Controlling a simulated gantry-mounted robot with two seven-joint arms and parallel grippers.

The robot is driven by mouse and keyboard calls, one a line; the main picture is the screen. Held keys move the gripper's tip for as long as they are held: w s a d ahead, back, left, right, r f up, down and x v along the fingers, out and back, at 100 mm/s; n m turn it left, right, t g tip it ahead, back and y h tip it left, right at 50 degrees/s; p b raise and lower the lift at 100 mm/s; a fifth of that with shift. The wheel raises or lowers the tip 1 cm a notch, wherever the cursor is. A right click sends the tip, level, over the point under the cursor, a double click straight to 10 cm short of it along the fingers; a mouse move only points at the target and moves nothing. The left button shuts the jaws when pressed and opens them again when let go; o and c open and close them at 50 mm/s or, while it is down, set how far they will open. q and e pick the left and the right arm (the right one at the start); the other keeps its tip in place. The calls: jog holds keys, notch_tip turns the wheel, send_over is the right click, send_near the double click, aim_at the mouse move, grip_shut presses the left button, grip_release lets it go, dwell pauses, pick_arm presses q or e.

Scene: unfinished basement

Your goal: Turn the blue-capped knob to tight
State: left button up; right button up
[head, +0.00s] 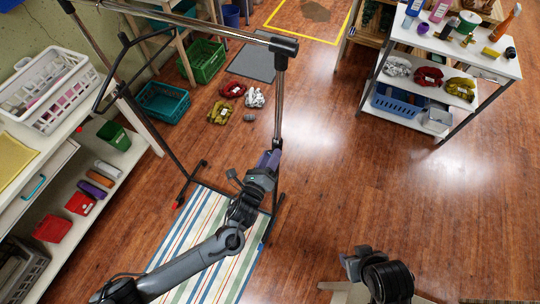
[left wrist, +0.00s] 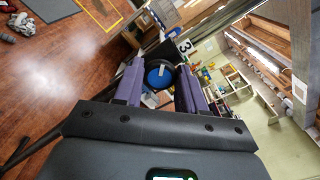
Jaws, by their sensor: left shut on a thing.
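The blue-capped knob (left wrist: 159,76) shows in the left wrist view as a round blue cap with a pale mark on it, ringed by a black rim. My left gripper (left wrist: 159,88) has its two purple fingers on either side of the knob and is shut on it. In the head view my left gripper (head: 270,158) is at the right-hand upright of the metal garment rack (head: 280,95), and the knob is hidden there. I cannot see the fingers of my right gripper.
A striped rug (head: 215,250) lies under my left arm. A white shelf unit (head: 135,150) stands at the left and a white cart (head: 450,55) with bottles at the upper right. Baskets and small bundles lie behind the rack. The wooden floor right of the rack is clear.

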pick_arm(q)
jog(key=shift+m, duration=4.2)
jog(key=o, duration=1)
jog(key=shift+o, duration=0.2)
jog(key=shift+s, duration=0.15)
jog(key=b+v, duration=0.2)
jog(key=v, duration=0.8)
jog(key=shift+s, duration=0.25)
